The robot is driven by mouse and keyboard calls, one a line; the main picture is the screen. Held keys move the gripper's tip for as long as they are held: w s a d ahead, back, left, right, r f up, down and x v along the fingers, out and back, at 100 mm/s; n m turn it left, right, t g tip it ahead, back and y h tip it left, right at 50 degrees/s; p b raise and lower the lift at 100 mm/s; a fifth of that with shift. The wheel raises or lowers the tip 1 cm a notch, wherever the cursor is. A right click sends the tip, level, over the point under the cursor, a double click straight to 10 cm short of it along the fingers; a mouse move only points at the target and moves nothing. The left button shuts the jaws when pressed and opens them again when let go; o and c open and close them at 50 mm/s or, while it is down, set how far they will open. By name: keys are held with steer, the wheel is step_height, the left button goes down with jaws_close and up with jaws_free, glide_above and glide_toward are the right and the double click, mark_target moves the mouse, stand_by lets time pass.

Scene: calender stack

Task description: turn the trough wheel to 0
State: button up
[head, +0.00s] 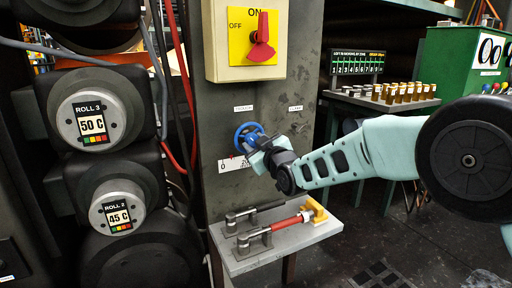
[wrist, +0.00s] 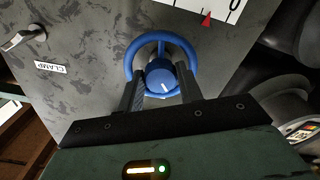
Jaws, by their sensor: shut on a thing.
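The blue trough wheel (head: 243,132) is on the front of the grey column, partly hidden by my gripper (head: 262,147) in the head view. In the wrist view the wheel (wrist: 160,37) shows its round rim and a hub (wrist: 160,76) with a short white mark. My gripper (wrist: 160,88) is shut on the wheel, its two dark fingers on either side of the hub. Below the wheel is a white scale plate (head: 232,165) with a 0 at its left end. In the wrist view a red pointer (wrist: 207,18) stands a little apart from the 0 (wrist: 235,5).
A red-handled switch (head: 262,40) is above. A shelf (head: 262,256) with rods juts out below. Rolls reading 50 C (head: 92,123) and 45 C (head: 119,217) stand at left.

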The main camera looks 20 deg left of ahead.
steer(key=m+b, duration=0.1)
steer(key=m, duration=0.2)
steer(key=m+b, duration=0.1)
steer(key=m, duration=0.3)
steer(key=m+b, duration=0.1)
steer(key=m, duration=0.3)
steer(key=shift+s+f, duration=0.1)
steer(key=shift+f, duration=0.15)
steer(key=m+b, duration=0.2)
steer(key=m, duration=0.1)
steer(key=shift+a+m, duration=0.1)
steer(key=shift+m, duration=0.3)
steer(key=m+b, duration=0.2)
steer(key=m, duration=0.4)
steer(key=shift+s+b, duration=0.1)
steer(key=shift+b, duration=0.3)
steer(key=m, duration=0.1)
steer(key=m+b, duration=0.1)
steer(key=m, duration=0.1)
steer(key=m+b, duration=0.1)
steer(key=m, duration=0.1)
steer(key=shift+a+r, duration=0.1)
steer(key=shift+r, duration=0.2)
steer(key=shift+s+m, duration=0.1)
steer(key=shift+m, duration=0.2)
steer(key=o, duration=1)
steer(key=shift+r, duration=0.1)
